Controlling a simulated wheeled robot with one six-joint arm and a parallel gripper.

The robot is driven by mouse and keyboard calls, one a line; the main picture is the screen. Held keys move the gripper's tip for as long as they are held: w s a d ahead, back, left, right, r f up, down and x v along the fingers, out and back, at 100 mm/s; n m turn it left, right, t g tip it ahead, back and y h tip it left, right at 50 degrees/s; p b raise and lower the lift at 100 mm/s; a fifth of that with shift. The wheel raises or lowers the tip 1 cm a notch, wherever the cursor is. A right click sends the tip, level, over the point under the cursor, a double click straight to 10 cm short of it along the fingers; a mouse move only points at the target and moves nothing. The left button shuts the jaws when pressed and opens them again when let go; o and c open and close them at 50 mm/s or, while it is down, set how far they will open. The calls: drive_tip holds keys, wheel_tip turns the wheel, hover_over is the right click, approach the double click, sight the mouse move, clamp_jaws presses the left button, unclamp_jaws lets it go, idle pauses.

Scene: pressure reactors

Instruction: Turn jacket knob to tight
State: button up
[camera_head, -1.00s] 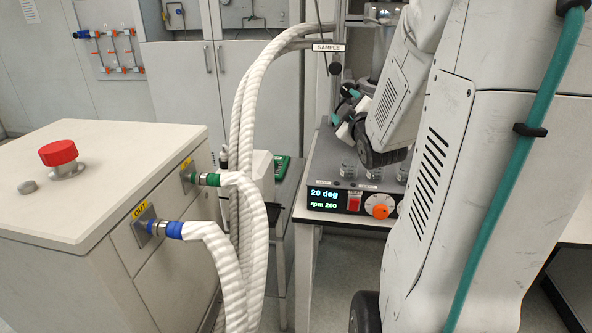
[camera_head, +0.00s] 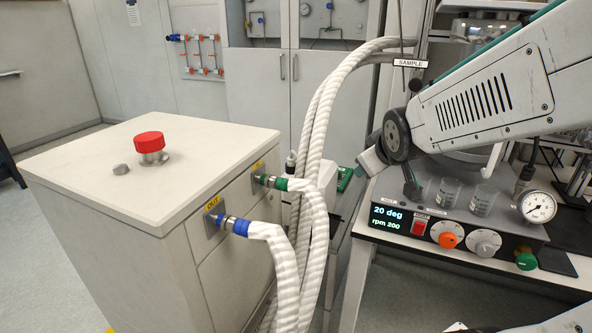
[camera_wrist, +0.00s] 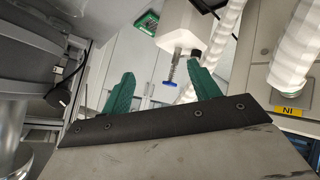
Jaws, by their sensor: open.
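No label reading jacket is legible, so I cannot tell which knob is the jacket knob. In the head view a front panel carries an orange knob (camera_head: 447,240), a grey knob (camera_head: 485,243) and a green knob (camera_head: 526,261). A black knob (camera_wrist: 58,95) shows at the left in the wrist view, beside grey metal parts. My gripper (camera_wrist: 162,88) is open, with two green fingers apart and nothing held between them. Beyond the fingers is a white device with a blue-ended metal stem (camera_wrist: 170,80). In the head view my fingers are hard to make out.
The panel display (camera_head: 398,218) reads 20 deg and rpm 200. Glass beakers (camera_head: 447,192) and a round gauge (camera_head: 537,206) stand above it. Thick white hoses (camera_head: 316,150) rise between the panel and a cabinet with a red button (camera_head: 150,143). A SAMPLE tag (camera_head: 411,63) hangs above my arm.

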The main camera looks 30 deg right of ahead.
drive_tip(key=s+a+f+m+g+y, duration=0.1)
drive_tip(key=s+a+g, duration=0.2)
drive_tip(key=s+a, duration=0.2)
drive_tip(key=shift+s+a+y, duration=0.4)
drive_tip(key=shift+a, duration=0.65)
drive_tip(key=shift+f, duration=0.1)
